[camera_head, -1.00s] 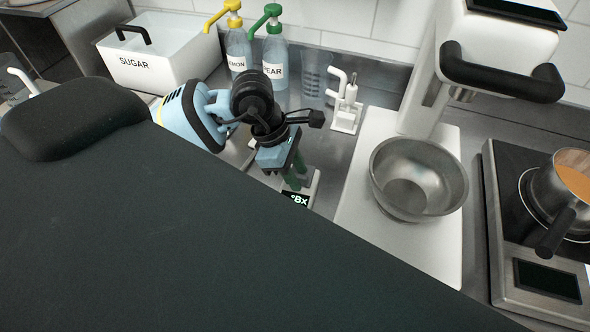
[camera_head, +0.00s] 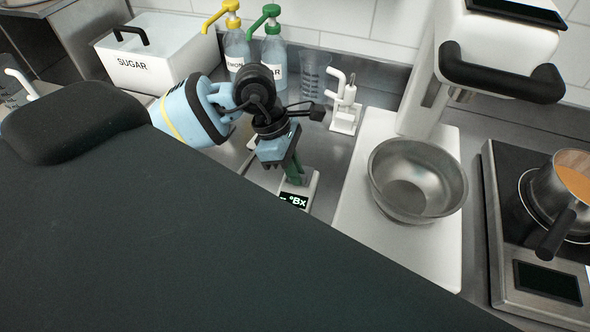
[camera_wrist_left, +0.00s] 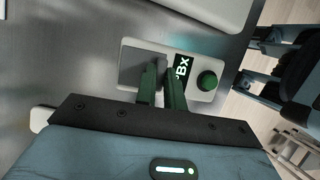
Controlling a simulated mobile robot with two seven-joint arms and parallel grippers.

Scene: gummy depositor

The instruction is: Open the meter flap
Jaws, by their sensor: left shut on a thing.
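The meter (camera_head: 312,184) is a small white device with a black "°Bx" display, standing on the steel counter. In the left wrist view the meter (camera_wrist_left: 212,62) shows a green round knob and a grey square flap (camera_wrist_left: 136,68) at its other end. My left gripper (camera_head: 294,176) points down at the meter from above. Its green fingers (camera_wrist_left: 164,80) are shut at the flap's edge beside the display, with only a narrow gap between them. The fingers hide the gripped edge. The flap looks flat on the meter. My right gripper is not in view.
A white dispenser stand (camera_head: 345,112) and a measuring cup (camera_head: 313,77) stand behind the meter. A metal bowl (camera_head: 418,180) sits on a white base to the right. Pump bottles (camera_head: 238,50) and a sugar bin (camera_head: 150,68) are at the back left.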

